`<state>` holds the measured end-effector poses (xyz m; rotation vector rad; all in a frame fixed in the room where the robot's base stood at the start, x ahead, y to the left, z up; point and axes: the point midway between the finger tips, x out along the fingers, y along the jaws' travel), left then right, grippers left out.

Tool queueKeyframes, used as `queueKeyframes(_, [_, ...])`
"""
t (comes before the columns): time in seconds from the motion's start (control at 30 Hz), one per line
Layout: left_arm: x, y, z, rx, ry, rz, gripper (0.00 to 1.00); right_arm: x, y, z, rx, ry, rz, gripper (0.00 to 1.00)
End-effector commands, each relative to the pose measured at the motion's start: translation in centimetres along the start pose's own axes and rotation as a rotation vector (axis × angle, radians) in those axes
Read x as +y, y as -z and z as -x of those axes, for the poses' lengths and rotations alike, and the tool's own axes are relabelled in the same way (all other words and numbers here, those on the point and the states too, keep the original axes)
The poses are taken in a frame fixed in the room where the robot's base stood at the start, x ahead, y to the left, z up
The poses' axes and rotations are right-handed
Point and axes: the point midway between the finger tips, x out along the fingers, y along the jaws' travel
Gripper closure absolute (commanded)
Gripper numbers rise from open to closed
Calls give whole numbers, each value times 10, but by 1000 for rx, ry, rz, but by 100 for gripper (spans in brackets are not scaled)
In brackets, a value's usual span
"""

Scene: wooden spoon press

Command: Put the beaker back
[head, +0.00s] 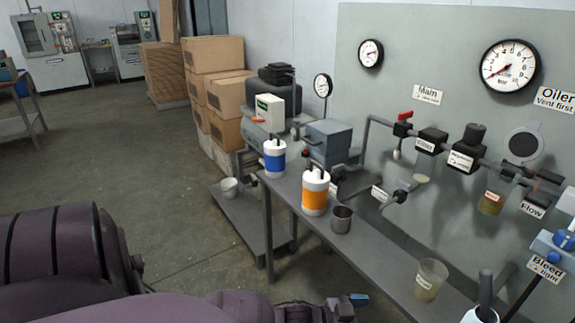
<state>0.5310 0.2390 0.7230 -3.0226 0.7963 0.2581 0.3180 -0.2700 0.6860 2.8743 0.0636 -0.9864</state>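A translucent beaker (428,281) with a white label stands upright on the grey bench (385,262), near its front right part. My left arm comes in along the bottom edge, and its gripper (350,302) is low in the picture, left of the beaker and apart from it.
A metal cup (342,219), an orange-banded bottle (315,194) and a blue-banded bottle (274,160) stand along the bench. Pipes, valves and gauges (508,66) line the grey panel behind. The floor at left is clear.

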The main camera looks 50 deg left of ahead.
Motion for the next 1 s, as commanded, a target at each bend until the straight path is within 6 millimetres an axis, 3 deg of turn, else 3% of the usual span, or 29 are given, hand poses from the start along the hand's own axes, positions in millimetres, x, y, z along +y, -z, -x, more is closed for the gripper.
queueKeyframes(0.03, [16, -12, 14, -29, 33, 24, 6, 0, 1, 0, 1, 0, 0, 57])
queueKeyframes(0.2, [48, -38, 61, -150, 156, 49, 6, 0, 4, -2, 8, 1, 1, 57])
queueKeyframes(0.5, [71, -63, 154, -399, 382, 67, 6, 0, 8, -3, 17, 1, 3, 57])
queueKeyframes(0.6, [73, -67, 175, -457, 426, 68, 6, 0, 8, -3, 16, 1, 3, 57])
queueKeyframes(0.73, [74, -68, 188, -494, 453, 66, 6, 1, 6, -2, 13, 1, 3, 57])
queueKeyframes(1.0, [74, -69, 189, -499, 455, 65, 6, 1, 2, 0, 5, -1, 2, 57])
